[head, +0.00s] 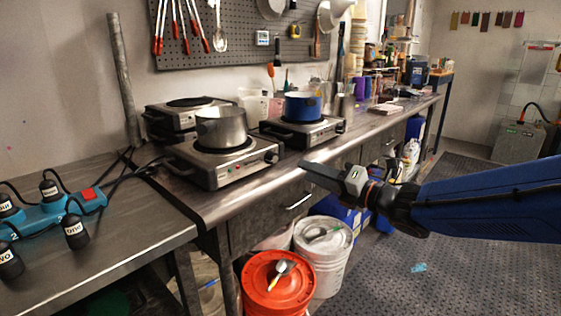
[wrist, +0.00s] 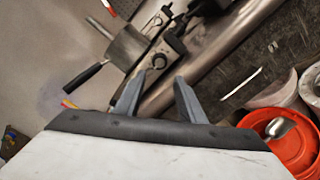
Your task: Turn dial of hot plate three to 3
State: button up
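Three hot plates stand on the metal bench; I cannot read numbers on them. The front hot plate (head: 215,170) bears a steel pot (head: 220,127), and its dark dial (head: 271,157) faces the bench edge. Another hot plate (head: 322,131) to its right bears a blue pot (head: 303,106). A third hot plate (head: 172,122) stands behind, with no pot. My gripper (head: 306,168) is in front of the bench edge, apart from the dials. In the wrist view my gripper (wrist: 158,76) is open and empty, and the steel pot (wrist: 128,47) shows beyond it. Dial settings are too small to read.
A blue power strip (head: 55,212) with several black plugs lies on the left of the bench, cables running to the hot plates. The floor at right is mostly clear.

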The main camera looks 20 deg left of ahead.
aim_at(276, 159)
jog(key=x, duration=1.2)
jog(key=c, duration=0.8)
